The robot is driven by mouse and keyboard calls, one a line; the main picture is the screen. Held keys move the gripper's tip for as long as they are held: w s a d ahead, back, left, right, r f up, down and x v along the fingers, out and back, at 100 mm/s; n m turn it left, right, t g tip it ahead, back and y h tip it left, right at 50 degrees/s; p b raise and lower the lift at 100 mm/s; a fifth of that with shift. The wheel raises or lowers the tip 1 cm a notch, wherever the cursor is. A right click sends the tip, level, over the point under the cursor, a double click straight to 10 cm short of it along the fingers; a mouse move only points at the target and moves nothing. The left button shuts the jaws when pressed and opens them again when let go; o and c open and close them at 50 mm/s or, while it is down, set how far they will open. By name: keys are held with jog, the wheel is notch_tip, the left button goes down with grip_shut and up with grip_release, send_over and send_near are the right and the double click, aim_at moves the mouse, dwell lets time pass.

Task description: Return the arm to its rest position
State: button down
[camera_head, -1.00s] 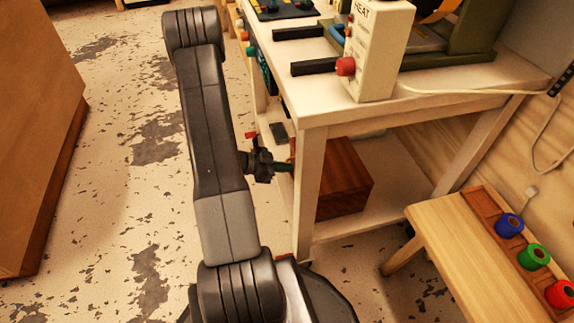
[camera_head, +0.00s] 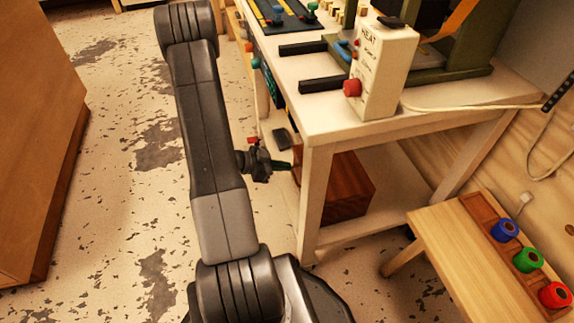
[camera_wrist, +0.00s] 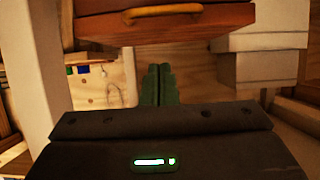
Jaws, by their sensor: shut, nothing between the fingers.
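My gripper (camera_head: 283,165) has slim green fingers that are shut and empty; they point right, at the table's near leg, in the head view. In the wrist view the fingers (camera_wrist: 160,85) lie side by side with nothing between them. My dark grey arm stretches up the left-centre of the head view, with the gripper on its right side. A blue roll (camera_head: 505,230), a green roll (camera_head: 528,259) and a red roll (camera_head: 555,294) sit in a row in a wooden holder (camera_head: 480,207) at the lower right, well apart from my gripper.
The white table (camera_head: 310,125) stands close right of my gripper, bearing a machine with a HEAT panel (camera_head: 383,65). A red-brown wooden box (camera_head: 345,188) rests on its lower shelf. The holder sits on a wooden stool (camera_head: 450,245). A large brown block (camera_head: 40,130) stands left; speckled floor lies between.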

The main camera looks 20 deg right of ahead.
jog(key=p+v, duration=0.1)
jog(key=v, duration=0.5)
jog(key=shift+a+r, duration=0.2)
jog(key=shift+r, duration=0.1)
